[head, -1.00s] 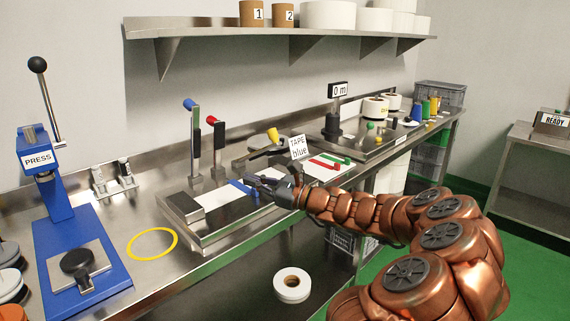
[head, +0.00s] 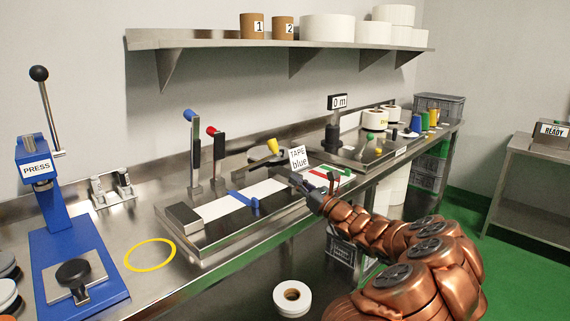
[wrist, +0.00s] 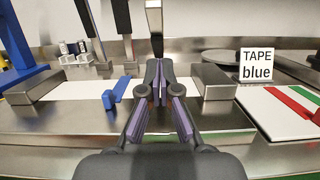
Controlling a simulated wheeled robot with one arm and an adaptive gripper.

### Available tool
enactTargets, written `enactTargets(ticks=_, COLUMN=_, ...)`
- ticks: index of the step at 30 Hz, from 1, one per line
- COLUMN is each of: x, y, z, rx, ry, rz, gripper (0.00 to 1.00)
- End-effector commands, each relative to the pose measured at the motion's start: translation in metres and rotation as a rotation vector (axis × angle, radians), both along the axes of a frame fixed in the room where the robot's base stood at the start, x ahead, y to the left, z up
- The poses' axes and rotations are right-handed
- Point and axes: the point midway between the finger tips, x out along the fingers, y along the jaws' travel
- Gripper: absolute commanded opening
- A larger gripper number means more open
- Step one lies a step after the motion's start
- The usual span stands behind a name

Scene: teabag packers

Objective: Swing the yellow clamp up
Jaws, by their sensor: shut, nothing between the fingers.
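The yellow clamp (head: 272,146) shows at the back of the steel splicing fixture (head: 205,240), its yellow grip tilted above a dark arm that lies low. A blue-gripped lever (head: 193,130) and a red-gripped lever (head: 216,145) stand upright to its left. My gripper (head: 298,181) is shut and empty, in front of and right of the yellow clamp and apart from it. In the wrist view its fingers (wrist: 158,68) are together above the fixture. I cannot tell for certain which upright bar there belongs to the yellow clamp.
A "TAPE blue" sign (head: 298,157) stands close behind my gripper; it also shows in the wrist view (wrist: 257,65). A blue strip (head: 242,199) lies across the white strip (head: 215,210). A steel block (wrist: 214,80) is just right of my fingers.

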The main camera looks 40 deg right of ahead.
Motion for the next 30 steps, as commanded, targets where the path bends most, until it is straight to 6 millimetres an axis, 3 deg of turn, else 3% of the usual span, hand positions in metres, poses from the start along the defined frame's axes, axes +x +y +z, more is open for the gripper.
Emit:
enactTargets(ticks=6, x=0.033, y=0.000, z=0.012, rx=-0.003, ry=0.001, rz=0.002, gripper=0.00)
enactTargets(ticks=12, x=0.044, y=0.000, z=0.034, rx=-0.003, ry=0.000, rz=0.001, gripper=0.00)
enactTargets(ticks=30, x=0.049, y=-0.001, z=0.043, rx=-0.001, ry=0.000, rz=0.001, gripper=0.00)
